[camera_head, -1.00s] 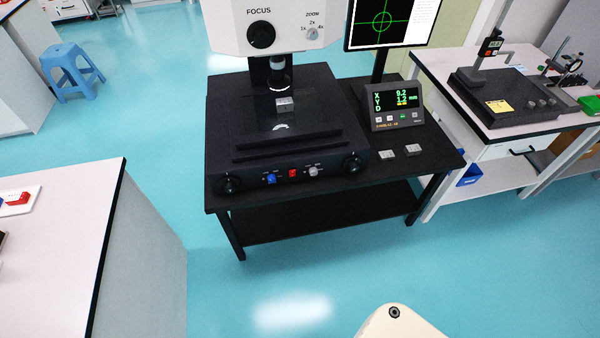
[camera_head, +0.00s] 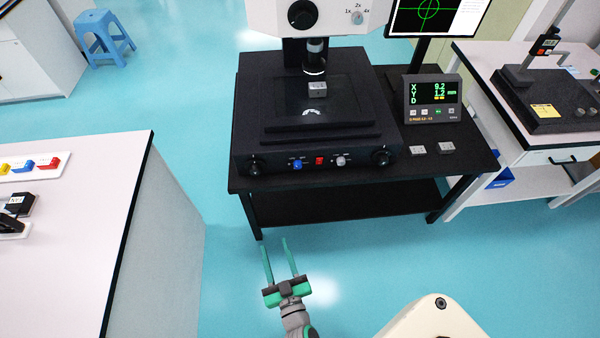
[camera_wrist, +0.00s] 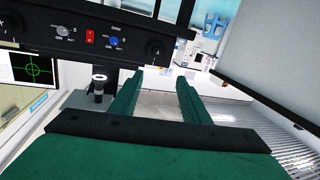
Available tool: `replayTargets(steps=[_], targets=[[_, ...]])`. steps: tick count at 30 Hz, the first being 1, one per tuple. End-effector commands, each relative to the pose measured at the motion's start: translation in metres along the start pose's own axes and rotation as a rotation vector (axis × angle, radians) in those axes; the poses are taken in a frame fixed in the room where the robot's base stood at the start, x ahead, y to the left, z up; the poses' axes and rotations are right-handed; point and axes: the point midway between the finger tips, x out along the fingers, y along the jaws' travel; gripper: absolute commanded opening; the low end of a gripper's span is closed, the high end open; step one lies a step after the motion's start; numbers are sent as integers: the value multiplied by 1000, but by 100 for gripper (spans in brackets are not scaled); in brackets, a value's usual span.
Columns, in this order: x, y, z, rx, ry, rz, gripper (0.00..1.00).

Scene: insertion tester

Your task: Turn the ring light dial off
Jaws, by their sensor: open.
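The black measuring microscope stage (camera_head: 318,124) stands on a black table. Its front panel carries a grey round dial (camera_head: 341,160), a red switch (camera_head: 319,161) and a blue control (camera_head: 297,164), with a black knob at each end. The panel labels are too small to read, so I cannot confirm which control is the ring light dial. A lit ring (camera_head: 314,70) glows under the lens. My gripper (camera_head: 275,243) is open and empty, in front of and below the panel, apart from it. The wrist view also shows the grey dial (camera_wrist: 63,30), upper left.
A digital readout (camera_head: 432,100) and two small metal blocks (camera_head: 432,149) are on the table's right side. A white bench (camera_head: 90,220) stands at left. Blue floor lies open in front of the table.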

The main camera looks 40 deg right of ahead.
Motion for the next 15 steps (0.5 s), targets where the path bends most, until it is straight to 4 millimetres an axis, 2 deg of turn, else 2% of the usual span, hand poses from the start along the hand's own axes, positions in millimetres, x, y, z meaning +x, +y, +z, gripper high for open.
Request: replayTargets(steps=[1,6,10,15], targets=[[24,14,4,-9,13,27,42],[88,63,14,-31,31,100,42],[123,100,17,-44,37,144,42],[147,130,19,-53,38,178,42]])
